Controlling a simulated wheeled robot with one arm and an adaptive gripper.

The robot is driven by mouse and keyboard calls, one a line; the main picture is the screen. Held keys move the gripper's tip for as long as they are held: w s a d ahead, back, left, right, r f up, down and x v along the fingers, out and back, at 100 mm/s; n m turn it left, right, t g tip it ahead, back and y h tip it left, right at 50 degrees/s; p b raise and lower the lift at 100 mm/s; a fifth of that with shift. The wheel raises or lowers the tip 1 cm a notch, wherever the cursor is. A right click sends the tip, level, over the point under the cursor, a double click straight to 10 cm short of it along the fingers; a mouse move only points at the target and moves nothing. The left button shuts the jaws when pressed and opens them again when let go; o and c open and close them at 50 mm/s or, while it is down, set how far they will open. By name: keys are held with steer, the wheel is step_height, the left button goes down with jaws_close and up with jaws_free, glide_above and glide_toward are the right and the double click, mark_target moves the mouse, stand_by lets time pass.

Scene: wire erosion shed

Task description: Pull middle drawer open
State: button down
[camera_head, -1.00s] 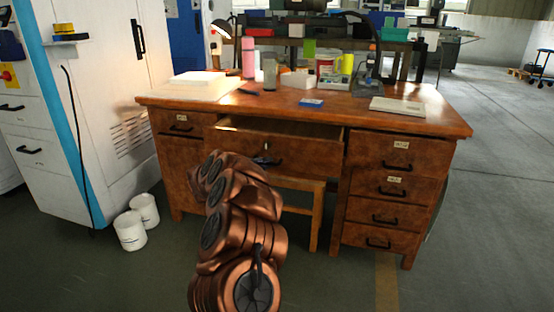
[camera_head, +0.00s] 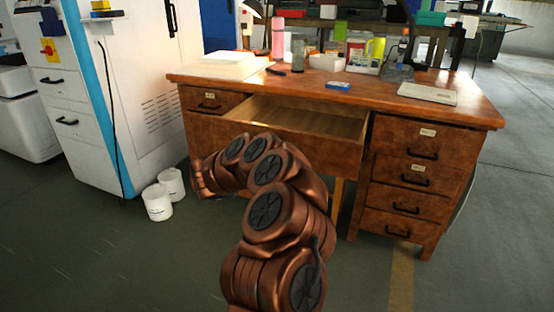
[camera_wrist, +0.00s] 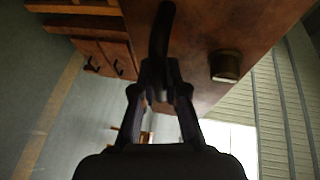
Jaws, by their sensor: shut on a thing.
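The wooden desk's middle drawer (camera_head: 330,150) stands well open in the head view, its bare light-wood inside showing. Its front fills the upper part of the wrist view (camera_wrist: 235,25). In the wrist view my gripper (camera_wrist: 159,75) is shut on the drawer's dark handle (camera_wrist: 160,30). In the head view my arm hides the handle and my gripper's tips.
The desk (camera_head: 467,110) has a left drawer (camera_head: 225,101) and a right column of drawers (camera_head: 420,175), all shut. Two white buckets (camera_head: 158,203) stand on the floor at left, near a white cabinet (camera_head: 150,80). Open floor lies to the right.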

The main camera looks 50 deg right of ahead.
steer(key=c, duration=1.2)
jaws_free()
steer(key=a+r, duration=0.2)
steer(key=a, duration=0.9)
steer(key=shift+w+a+r, duration=0.15)
steer(key=shift+w+a, duration=0.15)
steer(key=shift+a, duration=0.1)
